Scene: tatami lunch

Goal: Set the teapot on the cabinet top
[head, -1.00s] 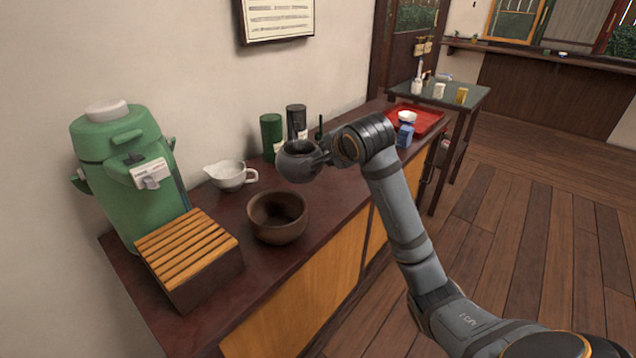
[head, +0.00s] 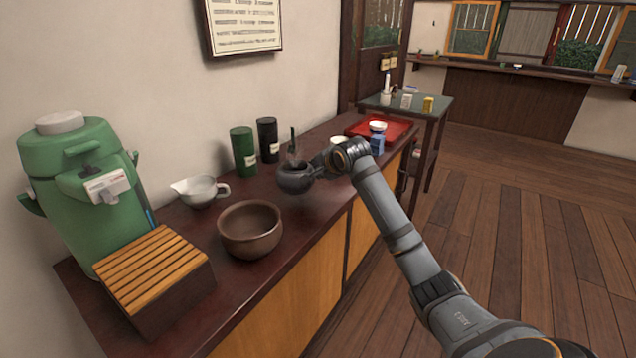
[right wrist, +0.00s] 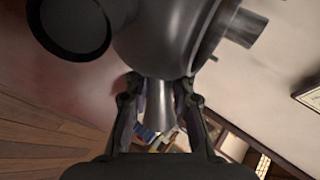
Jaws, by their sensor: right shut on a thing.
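The dark grey teapot (head: 292,180) is over the dark red-brown cabinet top (head: 310,210), right of the brown bowl. It looks roughly upright and very low; I cannot tell whether its base touches the surface. My right gripper (head: 319,168) is shut on its side handle, from the right. In the right wrist view, the two fingers (right wrist: 158,110) close around the grey handle (right wrist: 159,92), with the teapot body (right wrist: 165,40) filling the top of the picture. My left gripper is not in view.
A brown bowl (head: 250,232), a white pouring bowl (head: 200,191), a green canister (head: 243,152) and a black canister (head: 268,140) stand nearby. A slatted box (head: 150,275) and green dispenser (head: 75,190) are at the left. A red tray (head: 362,128) and blue box (head: 377,146) lie beyond.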

